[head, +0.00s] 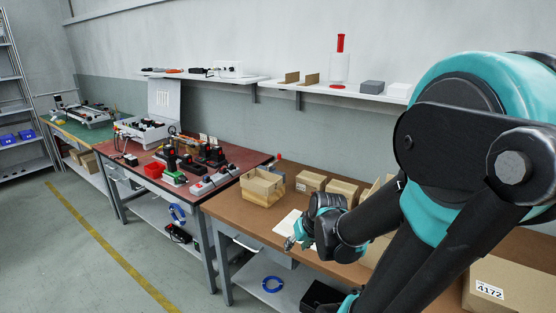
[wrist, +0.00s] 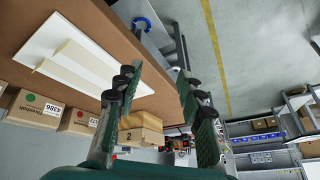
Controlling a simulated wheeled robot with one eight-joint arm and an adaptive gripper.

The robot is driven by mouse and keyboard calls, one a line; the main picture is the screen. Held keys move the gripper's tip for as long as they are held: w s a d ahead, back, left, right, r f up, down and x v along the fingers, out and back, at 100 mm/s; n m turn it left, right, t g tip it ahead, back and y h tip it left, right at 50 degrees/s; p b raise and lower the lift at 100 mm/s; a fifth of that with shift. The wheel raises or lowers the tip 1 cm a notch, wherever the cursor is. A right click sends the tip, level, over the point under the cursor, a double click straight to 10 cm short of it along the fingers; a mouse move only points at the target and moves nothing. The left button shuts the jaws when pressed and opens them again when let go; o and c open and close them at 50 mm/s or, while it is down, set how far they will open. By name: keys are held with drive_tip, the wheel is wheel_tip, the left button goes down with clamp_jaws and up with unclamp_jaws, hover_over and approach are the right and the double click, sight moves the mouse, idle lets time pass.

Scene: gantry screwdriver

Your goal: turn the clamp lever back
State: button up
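My gripper (head: 291,243) is over the front part of the brown bench, beside a white sheet. In the wrist view its two fingers (wrist: 155,80) stand apart with nothing between them, so it is open and empty. I cannot pick out the clamp lever for certain. Black devices with red knobs (head: 205,152) stand on the red-topped bench (head: 145,169), well left of my gripper. A gantry-like frame (head: 82,113) stands on the green-topped bench at the far left. Both are too small to show a lever's position.
A wall shelf (head: 325,91) runs above. A white board (wrist: 75,55) shows close in the wrist view. The floor (head: 75,265) left of the benches is clear.

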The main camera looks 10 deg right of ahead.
drive_tip(key=w+a+r+n+t+y, duration=0.1)
drive_tip(key=w+a+r+t+y, duration=0.15)
drive_tip(key=w, duration=0.95)
drive_tip(key=t+y, duration=0.2)
drive_tip(key=t, duration=0.7)
approach(280, 158)
drive_tip(key=x, duration=1.1)
drive_tip(key=shift+w+d+r, duration=0.1)
drive_tip(key=shift+c, duration=0.2)
clamp_jaws()
